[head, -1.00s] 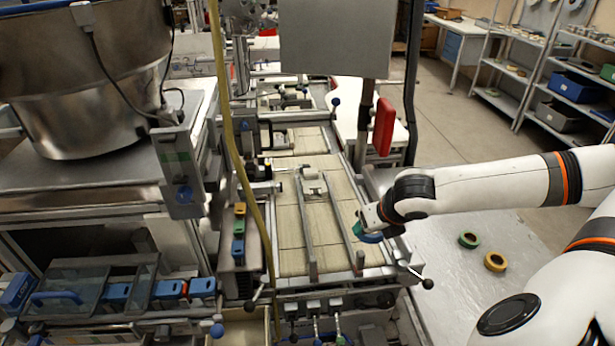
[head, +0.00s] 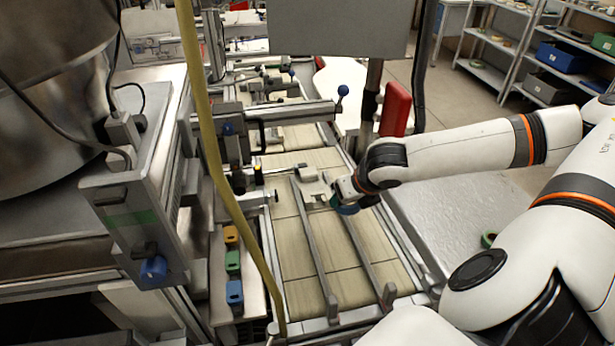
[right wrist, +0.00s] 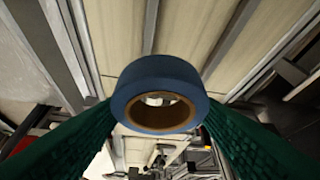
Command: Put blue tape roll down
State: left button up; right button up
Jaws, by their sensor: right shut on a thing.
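The blue tape roll (right wrist: 160,75) is between the green fingers of my right gripper (right wrist: 160,112) in the right wrist view, with its brown core visible. In the head view the roll (head: 348,209) shows as a small blue patch under my right gripper (head: 340,198), over the right part of the conveyor (head: 335,245), near its right guide rail. The gripper is shut on the roll. Whether the roll touches the belt cannot be told. My left gripper is not in view.
Two metal guide rails (head: 312,250) run along the belt. A yellow hose (head: 215,170) hangs at the left of the conveyor. A grey table (head: 455,225) stands to the right, with a green roll (head: 488,240) partly hidden by my arm. The belt between the rails is mostly clear.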

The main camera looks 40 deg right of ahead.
notch_tip(320, 180, down, 5)
jog(key=b, duration=0.4)
jog(key=shift+f+b, duration=0.2)
jog(key=shift+b, duration=0.15)
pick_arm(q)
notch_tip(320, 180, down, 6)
pick_arm(e)
jog(key=shift+w+f, duration=0.15)
jog(key=p, duration=0.4)
send_near(315, 176)
jog(key=shift+w+a+f, duration=0.2)
jog(key=shift+w+a, duration=0.1)
jog(key=shift+a, duration=0.25)
jog(key=shift+w+a+f, duration=0.2)
jog(key=shift+w+a, duration=0.15)
jog(key=shift+a, duration=0.2)
notch_tip(315, 176, down, 3)
jog(key=shift+r+p, duration=0.15)
jog(key=shift+p, duration=0.45)
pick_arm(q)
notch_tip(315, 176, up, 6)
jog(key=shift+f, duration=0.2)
pick_arm(e)
jog(key=shift+f, duration=0.5)
jog(key=o, duration=1)
jog(key=shift+c, duration=0.2)
jog(key=shift+r, duration=0.1)
